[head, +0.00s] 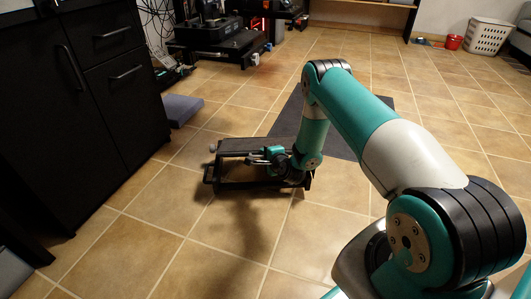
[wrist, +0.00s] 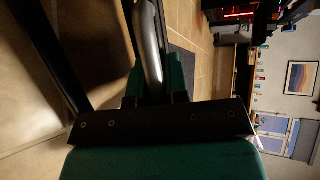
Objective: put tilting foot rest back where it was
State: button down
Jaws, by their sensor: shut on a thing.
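The tilting foot rest (head: 235,145) is a dark flat platform on a black frame, in the middle of the head view. My gripper (head: 259,158) is at its near right side, shut on part of its frame. In the wrist view my gripper (wrist: 157,88) has its two fingers on either side of a grey curved metal bar (wrist: 149,45) of the foot rest. A dark shadow lies on the tiles in front of the foot rest. I cannot tell whether its feet touch the floor. My arm hides its right end.
A dark mat (head: 345,128) lies behind my arm. Black cabinets (head: 85,75) stand at left, with a purple-grey block (head: 181,109) beside them. A white basket (head: 487,37) and red bucket (head: 453,43) stand far right. The tiled floor in front is clear.

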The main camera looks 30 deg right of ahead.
jog(key=shift+w+d+f+b, duration=0.15)
jog(key=shift+f+b, duration=1)
jog(key=shift+f, duration=0.65)
jog(key=shift+f, duration=0.15)
jog(key=c, duration=1.1)
grip_release()
jog(key=shift+f, duration=0.15)
jog(key=p+v, duration=1.2)
jog(key=p, duration=0.3)
jog(key=shift+a+r+p, duration=0.2)
jog(key=shift+p, duration=0.2)
